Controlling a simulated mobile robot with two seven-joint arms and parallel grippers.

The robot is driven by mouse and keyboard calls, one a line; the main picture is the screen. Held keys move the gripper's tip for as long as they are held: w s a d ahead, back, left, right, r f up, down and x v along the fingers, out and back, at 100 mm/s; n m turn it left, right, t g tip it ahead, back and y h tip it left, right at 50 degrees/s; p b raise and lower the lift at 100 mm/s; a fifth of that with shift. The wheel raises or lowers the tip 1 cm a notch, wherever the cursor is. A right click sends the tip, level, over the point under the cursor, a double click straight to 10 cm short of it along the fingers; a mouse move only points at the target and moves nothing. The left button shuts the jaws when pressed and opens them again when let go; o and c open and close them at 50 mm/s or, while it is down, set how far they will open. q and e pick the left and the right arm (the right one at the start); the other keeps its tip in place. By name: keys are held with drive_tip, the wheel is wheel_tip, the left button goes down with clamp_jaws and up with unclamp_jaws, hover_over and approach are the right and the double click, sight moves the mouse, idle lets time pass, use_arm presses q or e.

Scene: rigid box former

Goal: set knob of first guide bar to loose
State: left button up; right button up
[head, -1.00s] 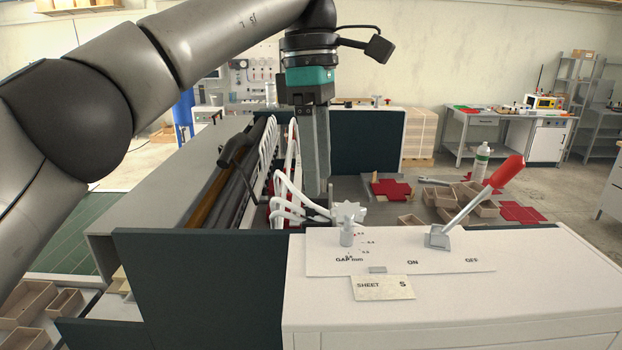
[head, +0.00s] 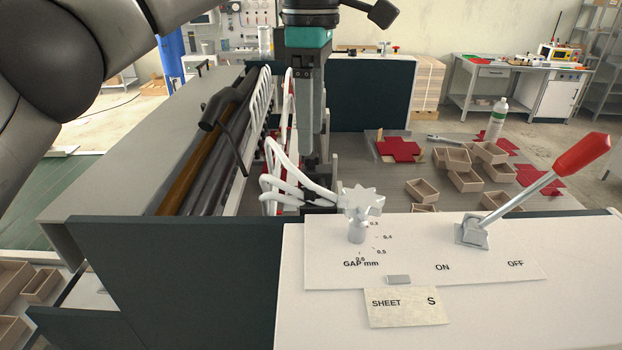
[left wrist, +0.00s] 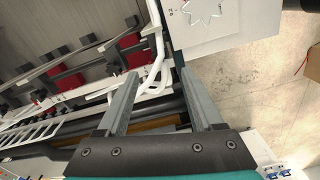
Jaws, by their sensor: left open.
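My left gripper (head: 308,150) points down over the machine, behind the white control panel (head: 300,245). In the left wrist view its two fingers (left wrist: 158,76) are apart with nothing between them. White curved hoses (left wrist: 157,62) pass just beyond the fingertips. Dark bars with black blocks and red parts (left wrist: 108,50) lie at the upper left of that view. I cannot tell which is the first guide bar, and its knob is not clearly made out. A pale star-shaped knob (head: 360,200) by the GAP mm scale stands in front of the gripper. My right gripper is not in view.
A red-handled lever (head: 545,178) leans right over the ON and OFF marks. A SHEET S card (head: 405,306) is on the panel front. Several small wooden boxes (head: 466,180) and red cut sheets (head: 400,150) lie on the grey surface behind. A bottle (head: 497,118) stands there.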

sight(311, 187)
use_arm(q)
wheel_tip(311, 187, down, 9)
drive_tip(key=shift+r+p, duration=0.1)
drive_tip(key=shift+p, duration=0.25)
clamp_jaws()
idle(0.5)
